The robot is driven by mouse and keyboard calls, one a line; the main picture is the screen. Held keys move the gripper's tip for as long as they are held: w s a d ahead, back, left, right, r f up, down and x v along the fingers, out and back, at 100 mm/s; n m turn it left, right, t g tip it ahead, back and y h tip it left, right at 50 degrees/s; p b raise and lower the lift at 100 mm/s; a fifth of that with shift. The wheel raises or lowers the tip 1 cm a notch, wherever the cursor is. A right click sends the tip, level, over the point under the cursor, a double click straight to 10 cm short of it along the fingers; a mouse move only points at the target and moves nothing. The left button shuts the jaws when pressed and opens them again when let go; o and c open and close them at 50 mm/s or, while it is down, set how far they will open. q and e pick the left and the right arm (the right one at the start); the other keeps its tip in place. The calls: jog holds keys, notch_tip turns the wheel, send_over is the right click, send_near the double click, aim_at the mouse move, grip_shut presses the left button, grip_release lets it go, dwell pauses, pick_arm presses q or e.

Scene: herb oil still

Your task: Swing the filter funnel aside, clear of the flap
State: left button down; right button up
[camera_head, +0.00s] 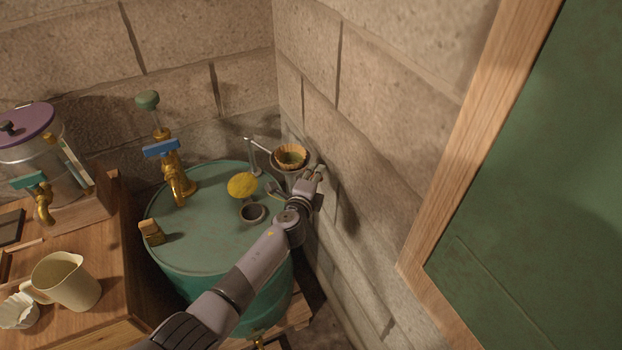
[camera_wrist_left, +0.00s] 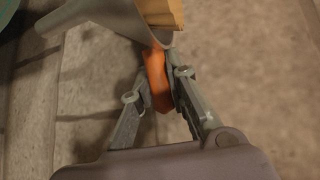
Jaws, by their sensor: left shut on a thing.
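The grey filter funnel (camera_head: 293,176), with a ribbed tan filter (camera_head: 291,155) in it, is at the drum's right rim, close to the stone wall. A thin metal arm from a post (camera_head: 251,157) reaches toward it. My left gripper (camera_head: 318,172) is at the funnel's right side. In the left wrist view my left gripper (camera_wrist_left: 157,88) is shut on an orange tab (camera_wrist_left: 156,75) below the grey funnel wall (camera_wrist_left: 115,17). A round yellow piece (camera_head: 242,185), perhaps the flap, is left of the funnel, apart from it, beside a dark open neck (camera_head: 252,212).
The green drum (camera_head: 205,235) carries a brass tap with a blue handle (camera_head: 162,148). The stone wall (camera_head: 350,195) is very close on the right of my gripper. A wooden bench with a cream jug (camera_head: 68,282) is on the left.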

pick_arm(q)
jog(key=shift+w+d+r, duration=0.35)
jog(key=shift+d+r, duration=0.15)
jog(key=shift+r, duration=0.05)
jog(key=c, duration=2)
grip_release()
jog(key=shift+c, duration=0.2)
jog(key=shift+o, duration=1.3)
jog(key=shift+w+d+f, duration=0.2)
jog(key=shift+w+d, duration=0.05)
jog(key=shift+o, duration=1.2)
jog(key=shift+f, duration=0.2)
jog(key=shift+s+a+f, duration=0.1)
jog(key=shift+s+a, duration=0.25)
jog(key=shift+a, duration=0.1)
jog(key=v, duration=1.1)
jog(key=shift+s, duration=0.3)
